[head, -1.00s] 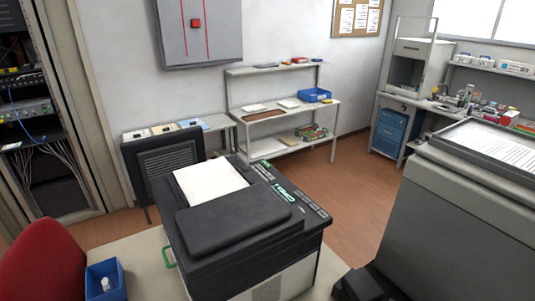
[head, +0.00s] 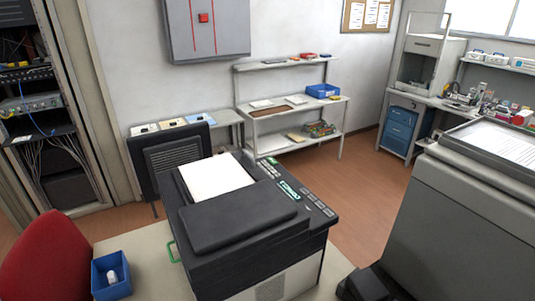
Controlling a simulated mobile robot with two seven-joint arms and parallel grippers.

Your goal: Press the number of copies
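The key labels are too small to read. Neither my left gripper nor my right gripper is in view.
A blue bin (head: 111,277) with a white bottle stands left of the copier, near a red chair (head: 45,257). A large grey machine (head: 460,205) stands at the right. Shelves (head: 292,108) line the back wall. Open floor lies between copier and shelves.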

